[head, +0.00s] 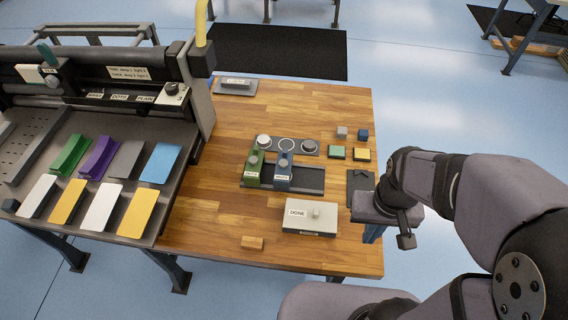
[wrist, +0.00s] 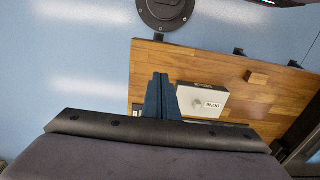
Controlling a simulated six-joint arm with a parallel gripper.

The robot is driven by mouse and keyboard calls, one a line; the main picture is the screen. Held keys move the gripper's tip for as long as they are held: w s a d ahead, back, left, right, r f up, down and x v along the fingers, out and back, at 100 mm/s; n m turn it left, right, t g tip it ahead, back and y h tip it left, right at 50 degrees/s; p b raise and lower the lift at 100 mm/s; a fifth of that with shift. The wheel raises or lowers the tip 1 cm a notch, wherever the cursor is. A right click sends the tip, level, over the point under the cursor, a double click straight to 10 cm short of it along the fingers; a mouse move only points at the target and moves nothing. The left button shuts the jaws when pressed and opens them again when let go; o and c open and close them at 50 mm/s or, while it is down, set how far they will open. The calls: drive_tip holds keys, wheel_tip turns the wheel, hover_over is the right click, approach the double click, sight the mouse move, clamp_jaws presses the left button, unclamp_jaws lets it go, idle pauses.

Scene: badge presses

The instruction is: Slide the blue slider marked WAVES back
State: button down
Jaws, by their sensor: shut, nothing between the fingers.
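The blue slider (head: 283,171) stands upright in a dark tray (head: 312,181) on the wooden table in the head view. It has a grey knob and a small pale label, too small to read surely. A green slider (head: 254,168) stands just left of it in the same tray. My gripper (head: 371,238) is over the table's right edge, well to the right of the blue slider and apart from it. In the wrist view its dark blue fingers (wrist: 160,76) are shut together and empty. The blue slider cannot be made out there.
A white DONE box (head: 310,217) with a knob stands between tray and table front, and shows in the wrist view (wrist: 210,98). A small wooden block (head: 252,242) lies left of it. Several small tiles (head: 338,153) lie behind. A large press (head: 110,85) with coloured plates fills the left.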

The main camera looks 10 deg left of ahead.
drive_tip(key=c, duration=2.1)
unclamp_jaws()
drive_tip(key=o, duration=0.3)
drive_tip(key=shift+w, duration=0.2)
drive_tip(key=shift+o, duration=0.2)
drive_tip(key=b, duration=0.3)
hover_over(285, 152)
drive_tip(key=shift+w+r, duration=0.1)
drive_tip(key=shift+r, duration=0.2)
drive_tip(key=shift+f+p, duration=1.4)
drive_tip(key=shift+f, duration=2.25)
